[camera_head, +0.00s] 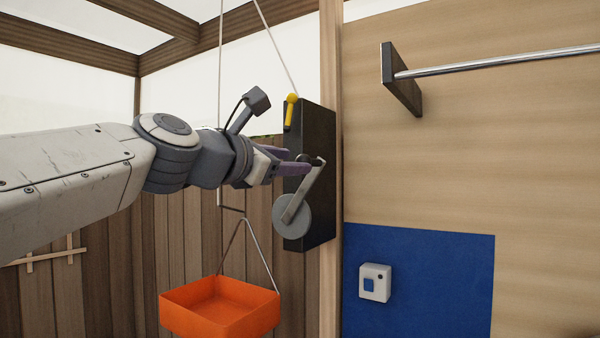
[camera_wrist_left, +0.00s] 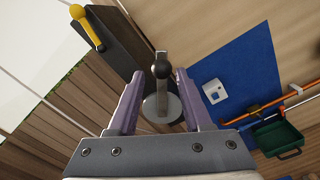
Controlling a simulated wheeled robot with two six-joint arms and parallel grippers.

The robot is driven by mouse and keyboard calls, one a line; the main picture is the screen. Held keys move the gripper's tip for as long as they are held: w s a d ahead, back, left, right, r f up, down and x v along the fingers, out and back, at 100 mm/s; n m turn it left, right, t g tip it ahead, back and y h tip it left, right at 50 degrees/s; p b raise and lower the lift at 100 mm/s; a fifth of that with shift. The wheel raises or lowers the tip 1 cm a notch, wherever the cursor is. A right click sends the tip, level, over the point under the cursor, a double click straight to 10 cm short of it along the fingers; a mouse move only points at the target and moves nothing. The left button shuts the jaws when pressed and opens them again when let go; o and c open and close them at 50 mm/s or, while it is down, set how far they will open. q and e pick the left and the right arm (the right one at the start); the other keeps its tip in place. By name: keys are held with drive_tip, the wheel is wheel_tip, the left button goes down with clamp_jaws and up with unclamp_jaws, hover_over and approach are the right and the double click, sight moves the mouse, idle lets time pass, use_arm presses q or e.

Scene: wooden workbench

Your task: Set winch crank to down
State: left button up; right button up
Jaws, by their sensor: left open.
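The winch is a black box (camera_head: 320,215) on the wooden post, with a grey disc (camera_head: 291,218) on its face. Its metal crank arm (camera_head: 304,192) points up and slightly right from the disc. The crank's dark knob (camera_wrist_left: 161,69) is at the arm's outer end; in the head view it is partly hidden by the fingers. My left gripper (camera_head: 299,160) is open at the knob, its purple fingers pointing right. In the left wrist view the knob shows between the two separated fingertips (camera_wrist_left: 160,74); contact cannot be told. My right gripper is out of view.
A yellow-knobbed lever (camera_head: 290,110) stands at the winch's top. An orange tray (camera_head: 250,317) hangs below on a wire beside the winch. A white switch box (camera_head: 375,283) sits on a blue panel (camera_head: 455,280). A metal rail (camera_head: 490,64) sticks out upper right.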

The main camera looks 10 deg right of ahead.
use_arm(q)
drive_tip(key=shift+b+v, duration=0.35)
drive_tip(key=shift+v, duration=1.3)
